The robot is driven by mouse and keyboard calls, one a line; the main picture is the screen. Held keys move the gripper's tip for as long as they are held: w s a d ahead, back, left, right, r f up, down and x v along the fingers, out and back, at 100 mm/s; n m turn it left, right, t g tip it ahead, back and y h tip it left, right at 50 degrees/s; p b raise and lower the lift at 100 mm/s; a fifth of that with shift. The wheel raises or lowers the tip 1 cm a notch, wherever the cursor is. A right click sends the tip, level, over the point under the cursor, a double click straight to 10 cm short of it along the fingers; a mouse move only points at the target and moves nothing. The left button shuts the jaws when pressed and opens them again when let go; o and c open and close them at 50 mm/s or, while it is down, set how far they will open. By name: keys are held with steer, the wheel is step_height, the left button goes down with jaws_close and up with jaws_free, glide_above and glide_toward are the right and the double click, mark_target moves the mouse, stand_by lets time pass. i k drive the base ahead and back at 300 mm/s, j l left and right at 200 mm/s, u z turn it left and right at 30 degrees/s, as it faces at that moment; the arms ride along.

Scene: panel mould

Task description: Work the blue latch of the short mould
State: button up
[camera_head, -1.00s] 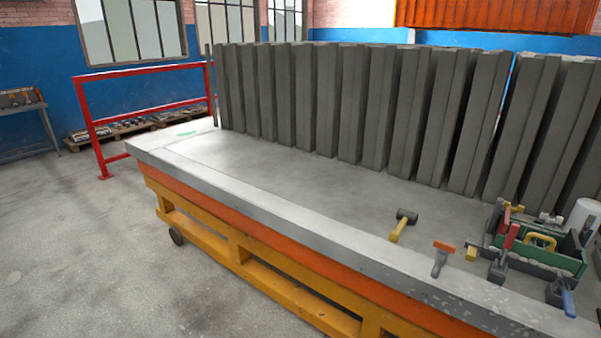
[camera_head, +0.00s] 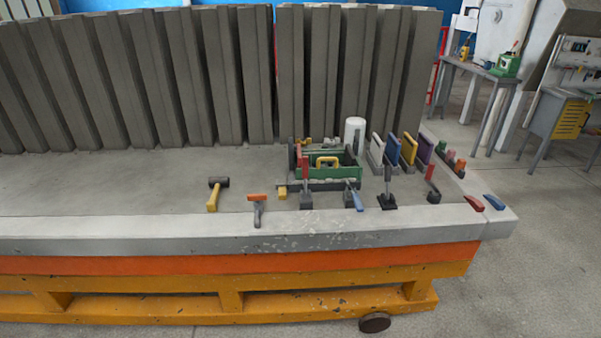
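A shorter group of upright dark grey panels (camera_head: 345,75) stands at the back right, beside a much longer row (camera_head: 130,80); I cannot tell for sure which part is the short mould. A latch with a blue handle (camera_head: 356,201) sits near the front edge, its handle tilted low toward the front right. A second blue handle (camera_head: 494,202) lies at the right corner of the table. Beside the first stand a latch with a raised red handle (camera_head: 304,168) and one with a raised black handle (camera_head: 387,180). My gripper is not in view.
A green toolbox (camera_head: 335,175) and a white cylinder (camera_head: 354,132) stand behind the latches. A mallet (camera_head: 216,192) and an orange-topped tool (camera_head: 258,208) lie to the left. The table's front edge (camera_head: 180,240) and orange frame (camera_head: 150,305) face me. Open floor lies at right.

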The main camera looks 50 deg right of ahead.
mark_target(358, 204)
steer(key=l+z, duration=0.15)
steer(key=z, duration=0.35)
steer(key=l+z, duration=0.15)
steer(key=z, duration=0.35)
steer(key=k, duration=0.05)
